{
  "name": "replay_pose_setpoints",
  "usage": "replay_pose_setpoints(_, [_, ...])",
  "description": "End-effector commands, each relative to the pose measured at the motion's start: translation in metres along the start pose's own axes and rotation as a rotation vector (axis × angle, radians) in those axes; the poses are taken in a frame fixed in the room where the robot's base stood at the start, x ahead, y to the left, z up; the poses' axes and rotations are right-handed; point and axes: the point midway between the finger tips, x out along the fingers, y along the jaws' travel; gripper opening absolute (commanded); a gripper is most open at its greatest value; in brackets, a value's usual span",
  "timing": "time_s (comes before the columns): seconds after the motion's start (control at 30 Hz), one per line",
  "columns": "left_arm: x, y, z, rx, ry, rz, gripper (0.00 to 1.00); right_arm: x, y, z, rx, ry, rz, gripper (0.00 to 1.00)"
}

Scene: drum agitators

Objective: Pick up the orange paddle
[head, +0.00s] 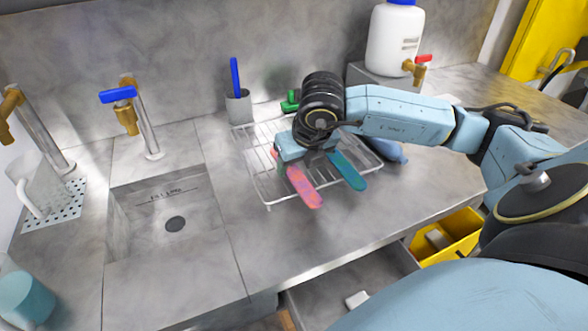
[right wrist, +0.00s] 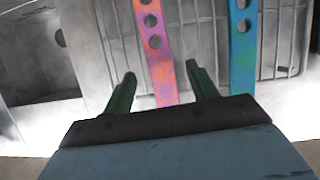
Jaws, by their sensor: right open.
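The orange paddle (head: 304,186), mottled orange and pink, lies in a wire rack (head: 268,204) on the counter, its near end reaching the rack's front edge. My right gripper (head: 289,150) is above its far part and hides that part in the head view. In the right wrist view the paddle (right wrist: 160,58), with holes along it, shows between the two open green fingers (right wrist: 160,78). The fingers stand apart on either side of it, with nothing held; their exact height over it is unclear. My left gripper is not in view.
A teal paddle (head: 348,170) lies close to the right in the same rack. A grey cup with a blue stick (head: 236,80) and a green item (head: 290,101) are behind. A sink (head: 165,215) is at left, and an open drawer (head: 350,285) is below the front edge.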

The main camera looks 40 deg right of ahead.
Motion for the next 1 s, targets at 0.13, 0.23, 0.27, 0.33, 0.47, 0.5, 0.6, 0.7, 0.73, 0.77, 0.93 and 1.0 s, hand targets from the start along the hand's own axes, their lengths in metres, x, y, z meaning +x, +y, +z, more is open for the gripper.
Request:
replay_pose_setpoints(0.13, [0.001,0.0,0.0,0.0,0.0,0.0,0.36,0.019,0.0,0.0,0.001,0.0,0.0,0.58])
replay_pose_setpoints(0.23, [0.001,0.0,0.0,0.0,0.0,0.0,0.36,0.024,0.0,0.0,0.0,0.0,0.001,0.58])
replay_pose_setpoints(0.27, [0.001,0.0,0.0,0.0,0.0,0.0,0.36,0.024,0.0,0.0,0.0,0.0,0.001,0.58])
replay_pose_setpoints(0.33, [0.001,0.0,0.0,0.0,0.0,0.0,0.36,0.024,0.0,0.0,-0.001,0.0,0.001,0.58])
replay_pose_setpoints(0.47, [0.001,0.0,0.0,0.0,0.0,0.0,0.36,0.023,0.0,0.0,0.0,0.0,0.001,0.53])
replay_pose_setpoints(0.5, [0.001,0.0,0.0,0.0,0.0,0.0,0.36,0.023,0.0,0.0,0.0,0.0,0.001,0.48])
replay_pose_setpoints(0.6, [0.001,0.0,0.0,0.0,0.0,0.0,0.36,0.023,0.0,0.0,0.0,-0.001,0.001,0.35])
replay_pose_setpoints(0.7, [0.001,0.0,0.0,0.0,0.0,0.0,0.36,0.023,0.0,0.0,0.0,-0.001,0.001,0.22])
replay_pose_setpoints(0.73, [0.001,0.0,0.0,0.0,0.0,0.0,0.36,0.023,0.0,0.0,0.0,-0.001,0.001,0.18])
replay_pose_setpoints(0.77, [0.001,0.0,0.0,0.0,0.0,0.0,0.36,0.023,0.0,0.0,0.0,-0.001,0.001,0.14])
replay_pose_setpoints(0.93, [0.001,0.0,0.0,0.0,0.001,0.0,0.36,0.023,0.0,0.001,0.0,-0.001,0.001,0.09])
replay_pose_setpoints(1.0, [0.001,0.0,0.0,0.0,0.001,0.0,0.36,0.022,0.0,0.001,0.0,-0.001,0.001,0.09])
